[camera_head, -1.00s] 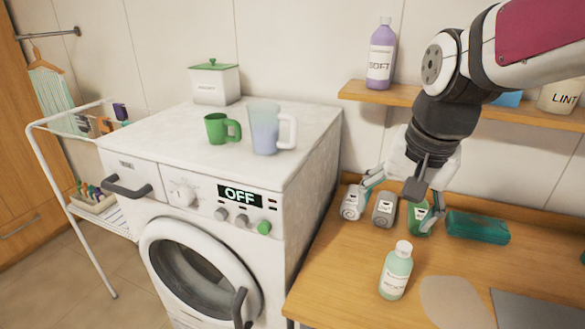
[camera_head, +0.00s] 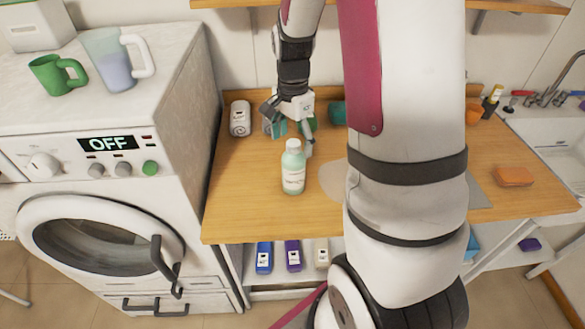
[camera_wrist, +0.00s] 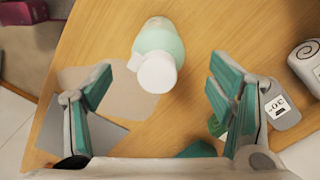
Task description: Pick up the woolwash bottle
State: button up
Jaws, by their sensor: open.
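The bottle (camera_head: 293,170), pale green with a white cap, stands upright on the wooden counter (camera_head: 240,205); its label is too small to read. My gripper (camera_head: 288,132) is open and empty, pointing down just behind the bottle, its fingers apart. In the wrist view the bottle (camera_wrist: 160,38) lies ahead, roughly centred between the two spread fingers (camera_wrist: 161,78), with its cap towards me. I see no finger closed on it.
The washing machine (camera_head: 110,220) is at left. A grey pad (camera_wrist: 105,85) lies beside the bottle, and an orange sponge (camera_head: 514,176) lies farther right.

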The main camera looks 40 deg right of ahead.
aim_at(294, 163)
jog(key=shift+s+f+p, duration=0.15)
jog(key=shift+f+p, duration=0.55)
jog(key=shift+f, duration=3.25)
jog(key=c, duration=1.5)
